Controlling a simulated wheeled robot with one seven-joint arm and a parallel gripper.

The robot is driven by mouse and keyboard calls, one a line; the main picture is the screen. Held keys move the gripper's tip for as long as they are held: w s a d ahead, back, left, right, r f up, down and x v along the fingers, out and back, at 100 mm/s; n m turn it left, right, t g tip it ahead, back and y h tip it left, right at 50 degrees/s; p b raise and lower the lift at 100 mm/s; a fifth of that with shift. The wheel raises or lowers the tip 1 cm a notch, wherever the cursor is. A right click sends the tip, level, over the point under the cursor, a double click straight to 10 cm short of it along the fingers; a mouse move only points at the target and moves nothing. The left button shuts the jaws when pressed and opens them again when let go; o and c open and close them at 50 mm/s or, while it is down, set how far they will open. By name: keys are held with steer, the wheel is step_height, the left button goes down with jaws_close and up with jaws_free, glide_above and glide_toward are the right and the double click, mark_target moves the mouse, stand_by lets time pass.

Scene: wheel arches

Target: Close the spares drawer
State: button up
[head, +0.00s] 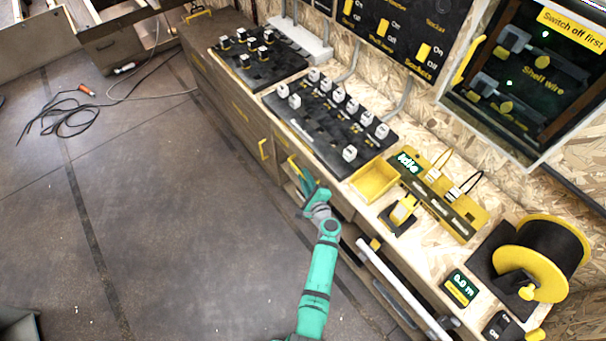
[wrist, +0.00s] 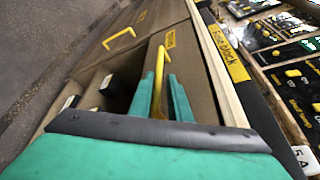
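A drawer front (wrist: 205,85) of brown board, with a small yellow label too blurred to read, fills the middle of the wrist view. I take it as the spares drawer. Its yellow bar handle (wrist: 158,75) lies between the two teal fingers of my gripper (wrist: 160,95). The fingers stand apart on either side of the bar; I cannot tell if they touch it. To the left is a dark open space with black and white items (wrist: 105,85), so a drawer seems to stand open there. In the head view my gripper (head: 309,187) is at the cabinet front and hides part of the drawer.
Another yellow handle (head: 264,149) is on the cabinet front to the left. The worktop carries a yellow tray (head: 375,180), a black block board (head: 320,122) and a cable reel (head: 540,258). A long pale bar (head: 400,285) juts out at lower right. The floor left is mostly clear, with a coiled cable (head: 62,122).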

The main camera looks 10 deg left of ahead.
steer(key=v, duration=0.8)
steer(key=shift+s, duration=0.15)
steer(key=shift+d, duration=0.1)
steer(key=s+d+f+n+h, duration=0.1)
steer(key=s+d+n+h, duration=0.3)
steer(key=s, duration=0.8)
steer(key=s+d+f+n+h, duration=0.1)
steer(key=s+d+n+h, duration=0.15)
steer(key=s+d, duration=0.6)
steer(key=s+a+r+n+t+h, duration=0.1)
steer(key=s+r+n, duration=0.4)
steer(key=s+r, duration=0.4)
steer(key=s+a+r+n+t+h, duration=0.1)
steer(key=s+r+n, duration=0.5)
steer(key=r, duration=0.9)
steer(key=v, duration=0.4)
steer(key=shift+a+f, duration=0.25)
steer(key=shift+a, duration=0.05)
